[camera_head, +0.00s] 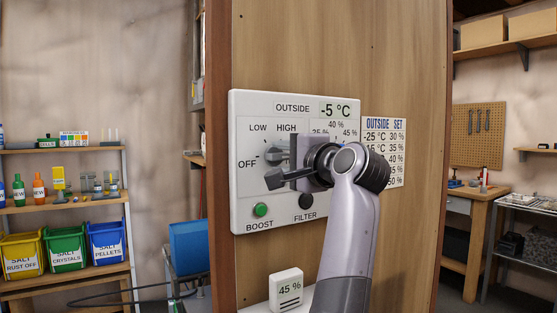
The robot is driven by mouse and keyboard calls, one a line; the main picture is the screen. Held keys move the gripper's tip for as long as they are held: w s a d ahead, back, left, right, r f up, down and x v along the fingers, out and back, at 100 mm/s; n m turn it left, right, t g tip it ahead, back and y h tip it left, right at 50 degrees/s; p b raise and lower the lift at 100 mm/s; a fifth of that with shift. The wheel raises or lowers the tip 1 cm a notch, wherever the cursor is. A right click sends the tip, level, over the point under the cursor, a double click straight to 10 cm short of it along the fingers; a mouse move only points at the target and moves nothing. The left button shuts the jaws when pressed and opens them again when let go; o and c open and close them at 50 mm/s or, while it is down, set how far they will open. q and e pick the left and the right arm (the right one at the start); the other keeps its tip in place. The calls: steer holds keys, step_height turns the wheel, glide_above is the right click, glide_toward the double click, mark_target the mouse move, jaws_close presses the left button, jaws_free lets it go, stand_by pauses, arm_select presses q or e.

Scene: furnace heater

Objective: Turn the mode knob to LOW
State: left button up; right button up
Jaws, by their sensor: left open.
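The mode knob's dial is on the white control panel (240,200), with OFF at the left, LOW at the upper left and HIGH at the upper right. My left gripper (272,167) is in front of this dial, with its dark fingers apart. The fingers and the dark knob overlap, so I cannot tell whether they touch. The direction the knob points is also unclear. My arm comes up from the bottom and hides a second dial, marked with percent values, to the right. My right gripper is not in view.
The panel has a display (335,111) reading -5 °C, a green BOOST button (260,210) and a dark FILTER button (306,201). An OUTSIDE/SET chart (384,135) is beside it. A white 45 % box (286,289) stands below. Shelves with bins are at the left.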

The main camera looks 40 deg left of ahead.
arm_select(q)
jaws_close()
steer(key=shift+f+n+b, duration=0.15)
steer(key=shift+n+b, duration=0.35)
steer(key=shift+d+n+b, duration=0.1)
steer(key=shift+n+b, duration=0.45)
steer(key=shift+n, duration=1.05)
steer(key=shift+r, duration=0.2)
steer(key=shift+n+b, duration=0.3)
steer(key=shift+b, duration=0.05)
